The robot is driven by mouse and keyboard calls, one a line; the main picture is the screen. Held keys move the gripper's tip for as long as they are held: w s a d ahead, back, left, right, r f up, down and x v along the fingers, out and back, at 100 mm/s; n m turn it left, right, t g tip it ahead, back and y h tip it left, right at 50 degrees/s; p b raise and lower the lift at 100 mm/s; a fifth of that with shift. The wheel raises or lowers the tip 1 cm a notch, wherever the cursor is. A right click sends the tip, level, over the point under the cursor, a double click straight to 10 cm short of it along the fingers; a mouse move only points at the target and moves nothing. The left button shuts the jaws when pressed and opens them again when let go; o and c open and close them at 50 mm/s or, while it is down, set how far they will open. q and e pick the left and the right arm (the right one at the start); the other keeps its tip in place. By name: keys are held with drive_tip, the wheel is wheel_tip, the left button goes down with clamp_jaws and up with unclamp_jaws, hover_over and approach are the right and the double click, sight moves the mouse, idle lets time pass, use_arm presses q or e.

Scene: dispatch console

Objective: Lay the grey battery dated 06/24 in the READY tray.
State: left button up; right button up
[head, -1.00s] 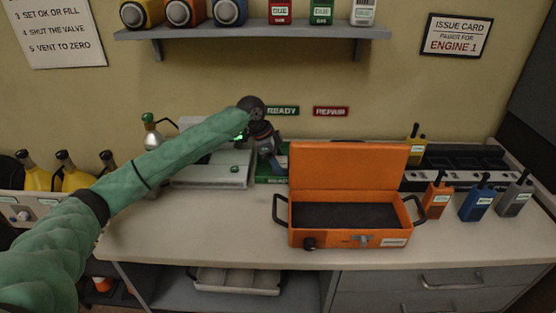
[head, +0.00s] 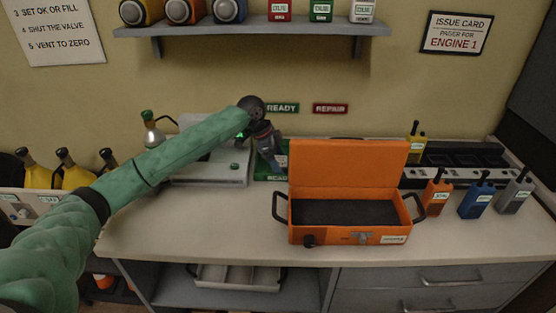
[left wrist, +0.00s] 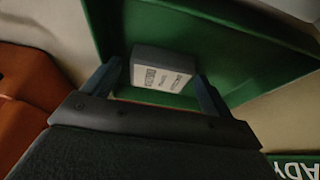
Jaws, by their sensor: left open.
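The grey battery (left wrist: 162,77), with a white label whose print I cannot read clearly, is over or on the floor of the green tray in the left wrist view. My left gripper (left wrist: 158,82) is open, with one finger on each side of the battery and small gaps between. The green READY tray (head: 262,173) stands on the counter behind the orange case in the head view; it fills much of the left wrist view (left wrist: 265,62). In the head view my left gripper (head: 274,168) is down at this tray. My right gripper is not in view.
The open orange case (head: 350,237) stands just in front and right of the tray. A pale device (head: 205,172) sits to the left. Several radios, including a blue one (head: 476,202), stand at right. The front counter is clear.

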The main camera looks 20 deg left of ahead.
use_arm(q)
drive_tip(key=shift+a+r, duration=0.2)
drive_tip(key=shift+r, duration=0.15)
drive_tip(key=b+v, duration=0.1)
drive_tip(key=v, duration=0.3)
drive_tip(key=shift+a+r, duration=0.1)
drive_tip(key=shift+r, duration=0.1)
drive_tip(key=b+v, duration=0.1)
drive_tip(key=v, duration=0.5)
drive_tip(key=shift+r, duration=0.4)
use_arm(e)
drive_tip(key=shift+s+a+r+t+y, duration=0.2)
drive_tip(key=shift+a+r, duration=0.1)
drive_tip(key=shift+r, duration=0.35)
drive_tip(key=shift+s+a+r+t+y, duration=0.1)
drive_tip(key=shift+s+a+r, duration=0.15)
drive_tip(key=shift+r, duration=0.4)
